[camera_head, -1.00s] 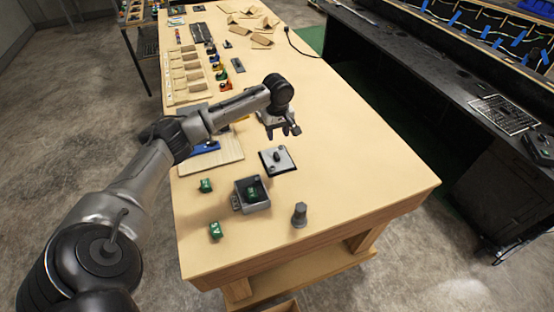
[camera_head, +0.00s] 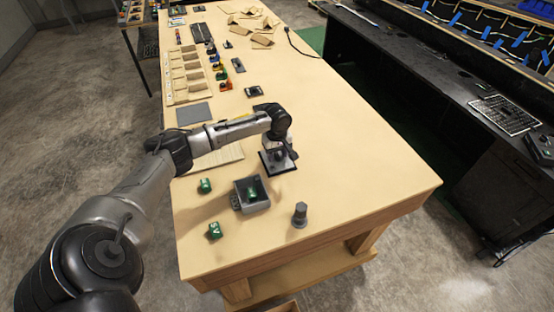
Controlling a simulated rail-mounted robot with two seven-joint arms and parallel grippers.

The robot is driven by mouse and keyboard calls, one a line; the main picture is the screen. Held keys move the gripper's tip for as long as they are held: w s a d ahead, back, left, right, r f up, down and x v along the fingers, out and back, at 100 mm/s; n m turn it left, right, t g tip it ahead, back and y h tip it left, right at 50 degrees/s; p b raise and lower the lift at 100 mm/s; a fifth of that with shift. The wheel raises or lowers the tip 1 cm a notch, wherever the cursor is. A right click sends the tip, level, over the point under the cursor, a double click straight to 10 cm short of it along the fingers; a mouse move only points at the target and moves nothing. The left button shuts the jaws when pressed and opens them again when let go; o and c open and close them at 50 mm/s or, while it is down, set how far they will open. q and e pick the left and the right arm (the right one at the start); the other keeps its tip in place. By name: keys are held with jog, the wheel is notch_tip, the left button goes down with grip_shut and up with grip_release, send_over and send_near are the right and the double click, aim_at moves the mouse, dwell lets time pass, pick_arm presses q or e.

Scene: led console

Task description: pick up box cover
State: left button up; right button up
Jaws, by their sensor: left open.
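The box cover (camera_head: 283,168) is a flat, light grey square plate with dark edges and a dark knob in its middle. It lies on the wooden table (camera_head: 350,180). My left gripper (camera_head: 279,153) points down over the cover, with its open fingers around or just above the knob. The arm partly hides the cover's far side, and I cannot tell whether the fingers touch the knob. The open grey box (camera_head: 240,203) stands nearer the front, with a green part (camera_head: 253,194) inside. My right gripper is not in view.
Two green blocks, one (camera_head: 205,186) behind the other (camera_head: 215,230), lie left of the box. A grey bolt-like post (camera_head: 300,215) stands to its right. A wooden organiser (camera_head: 187,75) and small parts lie farther back. The table's right side is clear.

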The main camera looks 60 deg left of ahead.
pick_arm(q)
jog(key=shift+f, duration=0.15)
grip_shut()
dwell(0.4)
jog(key=shift+r, duration=0.2)
